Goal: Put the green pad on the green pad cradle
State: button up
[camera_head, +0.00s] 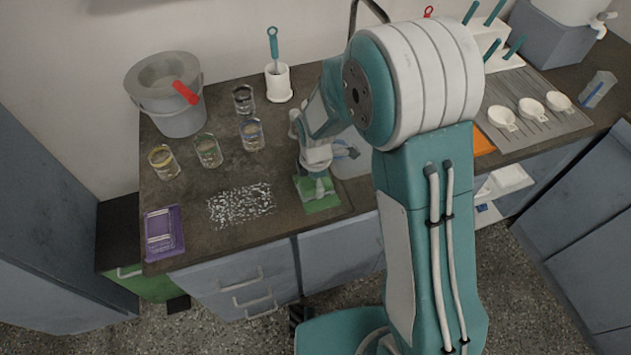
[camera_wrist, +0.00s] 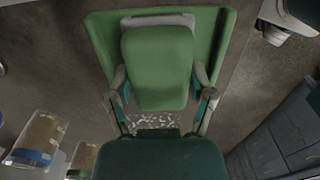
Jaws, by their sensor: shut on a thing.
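The green pad (camera_wrist: 158,70) is between the two fingers of my gripper (camera_wrist: 160,85) in the wrist view, and the fingers are shut on its sides. Behind it lies the larger green pad cradle (camera_wrist: 105,38), with a pale grey edge showing past the pad's far end. The pad overlaps the cradle's middle in this view. In the head view my gripper (camera_head: 316,177) points down over the green cradle (camera_head: 323,205) near the counter's front edge. My wrist partly hides pad and cradle there. I cannot tell whether the pad touches the cradle.
Left of the cradle is a patch of white speckles (camera_head: 240,205), then a purple cradle (camera_head: 163,233) at the counter's left end. Several glass jars (camera_head: 208,150), a grey bucket (camera_head: 172,95) and a brush holder (camera_head: 278,83) stand behind. A sink (camera_head: 355,160) is right of my gripper.

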jog(key=o, duration=1)
jog(key=shift+o, duration=0.2)
notch_tip(320, 180, up, 12)
jog(key=s+d+r+m+t, duration=0.3)
jog(key=s+d+r+m, duration=0.45)
jog(key=r+m, duration=0.3)
jog(key=s+d+r+m+t, duration=0.1)
jog(key=s+d+r+m, duration=0.1)
jog(key=s+m, duration=0.3)
jog(key=s+d+r+m+t, duration=0.1)
jog(key=s+d+r+m, duration=0.1)
jog(key=s+m, duration=0.3)
jog(key=shift+s+d+r+m+t, duration=0.15)
jog(key=shift+s+d+m+t, duration=0.2)
jog(key=shift+s+d, duration=0.4)
jog(key=shift+a, duration=0.15)
